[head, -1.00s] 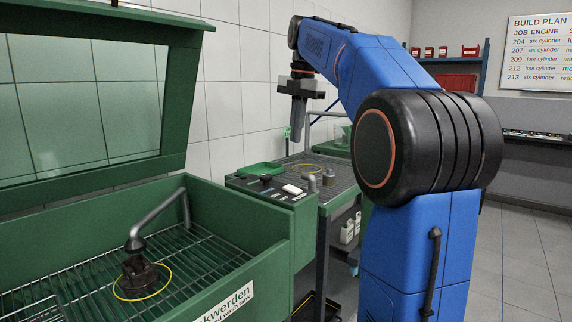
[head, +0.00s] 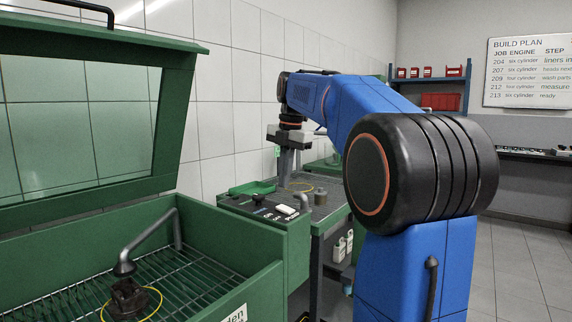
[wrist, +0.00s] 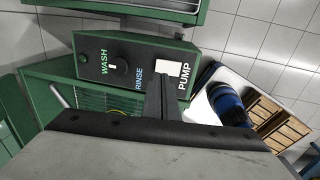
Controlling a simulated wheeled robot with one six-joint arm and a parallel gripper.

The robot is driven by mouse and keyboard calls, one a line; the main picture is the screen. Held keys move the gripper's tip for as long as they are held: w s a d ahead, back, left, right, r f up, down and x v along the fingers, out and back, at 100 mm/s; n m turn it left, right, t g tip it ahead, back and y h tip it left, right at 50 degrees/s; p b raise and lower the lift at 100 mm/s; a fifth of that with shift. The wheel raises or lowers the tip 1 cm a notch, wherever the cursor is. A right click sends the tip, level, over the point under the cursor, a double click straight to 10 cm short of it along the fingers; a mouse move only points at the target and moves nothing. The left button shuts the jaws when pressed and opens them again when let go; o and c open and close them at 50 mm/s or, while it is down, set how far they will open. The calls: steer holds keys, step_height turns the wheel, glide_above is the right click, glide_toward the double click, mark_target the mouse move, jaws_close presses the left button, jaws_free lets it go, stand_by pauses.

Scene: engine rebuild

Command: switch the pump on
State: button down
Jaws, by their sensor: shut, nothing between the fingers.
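The control panel (head: 262,208) is a dark face on a green housing at the end of the wash tank. In the wrist view the panel (wrist: 140,58) carries the words WASH, RINSE and PUMP, with a dark knob (wrist: 123,68) between WASH and RINSE. A white pump switch (wrist: 168,77) sits beside the word PUMP; it also shows in the head view (head: 286,210). I cannot tell its position. My gripper (head: 286,174) is shut and empty, pointing down above the panel. In the wrist view its fingers (wrist: 161,92) partly cover the panel near the switch; contact cannot be told.
The green wash tank (head: 235,275) has its lid (head: 180,115) raised at left. Inside are a bent spout (head: 150,240) and a dark part (head: 128,296) on a wire rack. A green tray (head: 252,188) lies behind the panel. A grey bench (head: 330,200) stands beyond.

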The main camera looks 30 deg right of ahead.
mark_target(285, 208)
steer(key=shift+w+a+f, duration=0.1)
steer(key=shift+w+f, duration=0.1)
steer(key=shift+f, duration=1.3)
steer(key=shift+w+a+f, duration=0.1)
steer(key=shift+w+f, duration=0.1)
steer(key=shift+f, duration=1.3)
steer(key=shift+w+f+g, duration=0.15)
steer(key=shift+f+g, duration=0.05)
steer(key=shift+g, duration=0.1)
steer(key=shift+s+d+r, duration=0.1)
steer(key=shift+s+d, duration=0.05)
steer(key=shift+s, duration=0.25)
steer(key=shift+s+d+r, duration=0.1)
steer(key=shift+s+d, duration=0.05)
steer(key=shift+s, duration=0.25)
